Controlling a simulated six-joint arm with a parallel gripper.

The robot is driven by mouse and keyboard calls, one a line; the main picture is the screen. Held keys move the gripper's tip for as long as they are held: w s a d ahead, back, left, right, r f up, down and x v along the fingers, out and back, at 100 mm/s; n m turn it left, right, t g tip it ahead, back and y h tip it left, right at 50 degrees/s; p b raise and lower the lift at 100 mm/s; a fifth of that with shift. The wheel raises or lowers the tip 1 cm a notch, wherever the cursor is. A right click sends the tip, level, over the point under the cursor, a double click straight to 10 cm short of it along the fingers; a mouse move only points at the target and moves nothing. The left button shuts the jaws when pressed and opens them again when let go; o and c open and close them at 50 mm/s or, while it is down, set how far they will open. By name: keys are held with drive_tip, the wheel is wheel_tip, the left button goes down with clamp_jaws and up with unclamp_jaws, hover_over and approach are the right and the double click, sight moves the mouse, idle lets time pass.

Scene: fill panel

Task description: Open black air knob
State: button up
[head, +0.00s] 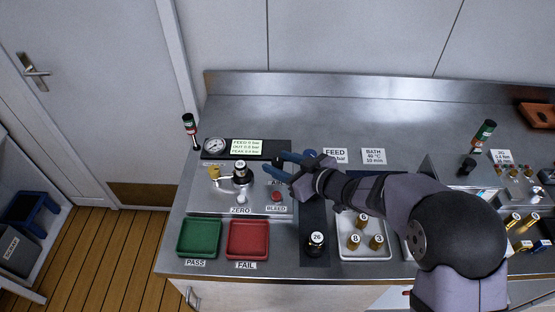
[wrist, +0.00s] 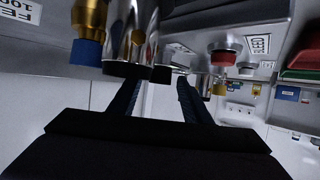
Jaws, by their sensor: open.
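The black air knob (head: 278,162) appears as a small dark shape behind the AIR label on the steel panel, partly covered by my fingers in the head view. My gripper (head: 273,161) reaches in from the right with its blue fingers spread, one on the far side and one on the near side of the knob. I cannot tell whether they touch it. In the wrist view, the dark fingers (wrist: 158,88) are apart, with bright metal parts and a small dark part above their ends; I cannot tell whether that part is the knob.
A red bleed button (head: 276,196) is just in front of the knob. A metal fixture with a part marked 39 (head: 240,172) stands to the left. A gauge (head: 214,146) and display (head: 247,146) are behind. Green (head: 198,256) and red (head: 248,256) trays lie in front.

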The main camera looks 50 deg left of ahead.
drive_tip(key=shift+x, duration=0.75)
drive_tip(key=shift+c, duration=0.2)
drive_tip(key=c, duration=1)
